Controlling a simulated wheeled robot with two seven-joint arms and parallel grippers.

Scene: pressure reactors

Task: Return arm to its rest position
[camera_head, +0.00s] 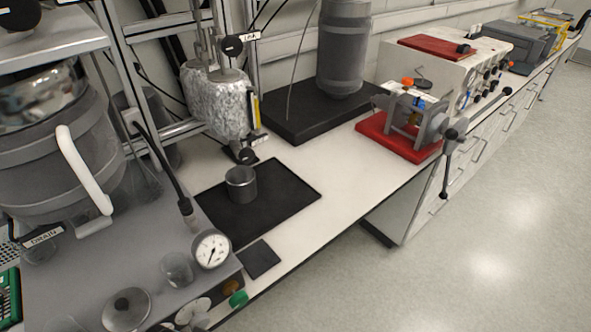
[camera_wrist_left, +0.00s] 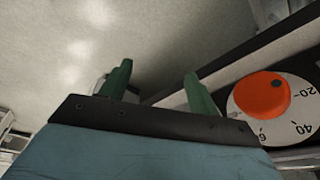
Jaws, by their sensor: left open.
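My left gripper (camera_wrist_left: 158,85) shows in the left wrist view. Its two green fingers stand apart with nothing between them. An orange knob (camera_wrist_left: 263,95) on a white numbered dial (camera_wrist_left: 301,110) is to the right of the fingers, apart from them. Neither of my arms nor grippers shows in the head view. My right gripper is in no view.
In the head view, a metal cup (camera_head: 241,184) stands on a black mat (camera_head: 285,200). A pressure gauge (camera_head: 211,249) and a large grey vessel (camera_head: 50,150) are at left. A red-based clamp device (camera_head: 410,125) sits at the bench edge. The floor (camera_head: 480,250) at right is clear.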

